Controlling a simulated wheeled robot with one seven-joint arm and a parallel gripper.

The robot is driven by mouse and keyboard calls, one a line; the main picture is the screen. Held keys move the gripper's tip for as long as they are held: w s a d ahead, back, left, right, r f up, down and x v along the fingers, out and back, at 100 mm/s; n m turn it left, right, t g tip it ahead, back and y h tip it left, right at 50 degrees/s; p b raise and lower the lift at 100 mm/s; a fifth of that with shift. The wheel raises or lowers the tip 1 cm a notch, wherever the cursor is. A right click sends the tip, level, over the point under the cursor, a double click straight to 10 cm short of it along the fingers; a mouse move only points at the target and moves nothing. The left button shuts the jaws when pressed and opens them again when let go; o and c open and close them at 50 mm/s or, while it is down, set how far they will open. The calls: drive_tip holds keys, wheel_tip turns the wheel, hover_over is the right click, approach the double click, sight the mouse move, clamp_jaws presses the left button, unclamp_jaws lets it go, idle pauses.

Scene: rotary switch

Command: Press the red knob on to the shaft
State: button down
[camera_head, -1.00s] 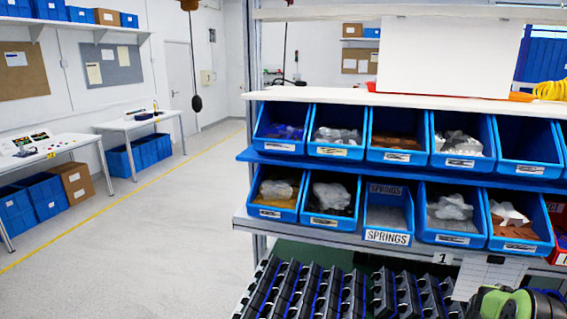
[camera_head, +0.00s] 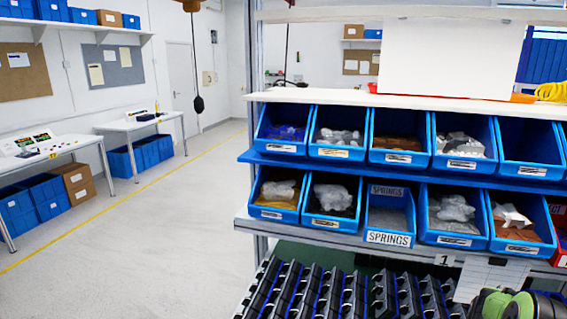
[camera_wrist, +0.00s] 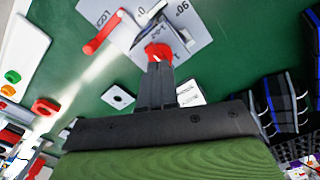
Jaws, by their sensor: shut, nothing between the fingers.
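In the wrist view, the red knob (camera_wrist: 158,51) is at the grey marked plate (camera_wrist: 182,28), right at the tips of my gripper (camera_wrist: 156,66). The two dark fingers are together with nothing held between them. The tips overlap the knob in the picture; I cannot tell whether they touch it or hover just over it. The shaft is not visible, so how far the knob sits on it cannot be seen. In the head view, my gripper and the knob are out of sight.
A red lever (camera_wrist: 102,32) lies left of the knob. A white square with a dark hole (camera_wrist: 117,97) and a white card (camera_wrist: 190,93) are on the green surface. Black housings (camera_wrist: 280,103) stand at right. Blue bins (camera_head: 388,218) line the shelves.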

drive_tip(key=shift+f+b, duration=0.75)
drive_tip(key=shift+f, duration=0.2)
idle(0.8)
drive_tip(key=shift+a, duration=0.1)
drive_tip(key=shift+r+p, duration=1.85)
drive_tip(key=shift+r, duration=0.75)
